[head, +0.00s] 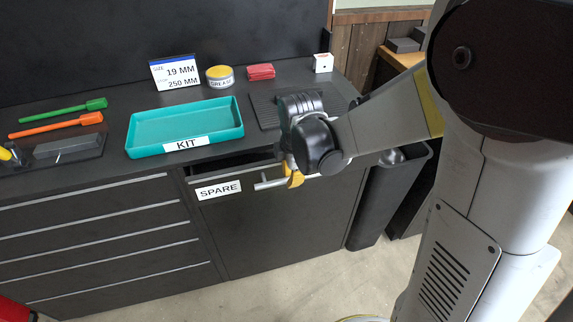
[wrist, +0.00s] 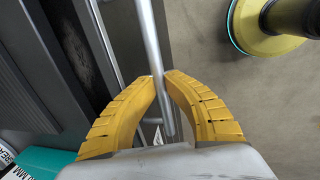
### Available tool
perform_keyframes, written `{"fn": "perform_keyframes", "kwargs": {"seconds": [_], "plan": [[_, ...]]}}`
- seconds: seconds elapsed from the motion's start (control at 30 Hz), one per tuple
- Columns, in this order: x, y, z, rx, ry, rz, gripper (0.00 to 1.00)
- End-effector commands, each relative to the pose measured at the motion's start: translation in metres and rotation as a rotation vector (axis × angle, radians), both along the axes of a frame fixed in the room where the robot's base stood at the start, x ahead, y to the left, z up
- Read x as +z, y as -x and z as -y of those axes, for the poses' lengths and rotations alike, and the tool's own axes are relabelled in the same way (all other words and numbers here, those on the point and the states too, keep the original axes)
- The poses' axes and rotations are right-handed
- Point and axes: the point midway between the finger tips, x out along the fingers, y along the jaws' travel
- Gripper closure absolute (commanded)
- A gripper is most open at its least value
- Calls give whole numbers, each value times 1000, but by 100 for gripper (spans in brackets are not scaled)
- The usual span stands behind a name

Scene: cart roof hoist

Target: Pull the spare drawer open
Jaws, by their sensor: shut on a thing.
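The spare drawer (head: 236,181) is a dark front with a white SPARE label (head: 219,190), at the right end of the cabinet under the worktop. A dark gap shows above its front, so it stands slightly open. Its metal bar handle (head: 268,184) also runs between my fingers in the wrist view (wrist: 150,38). My gripper (head: 293,177) has yellow fingers shut on this handle, seen in the wrist view (wrist: 164,76). My wrist hides the right part of the drawer front in the head view.
On the worktop are a teal KIT tray (head: 133,136), a GREASE tin (head: 220,77), a red item (head: 261,72) and a size sign (head: 175,73). A dark bin (head: 379,203) stands right of the cabinet. Floor before the drawer looks clear (head: 285,285).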

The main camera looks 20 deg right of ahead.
Motion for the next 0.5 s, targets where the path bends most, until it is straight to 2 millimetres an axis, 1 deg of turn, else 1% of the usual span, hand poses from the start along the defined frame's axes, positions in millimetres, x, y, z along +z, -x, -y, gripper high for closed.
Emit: {"fn": "perform_keyframes", "kwargs": {"seconds": [0.03,0.3,0.5], "plan": [[1,17,0,0,0,-3,100],[1,103,0,0,0,-3,100],[1,157,0,1,0,-3,100]]}}
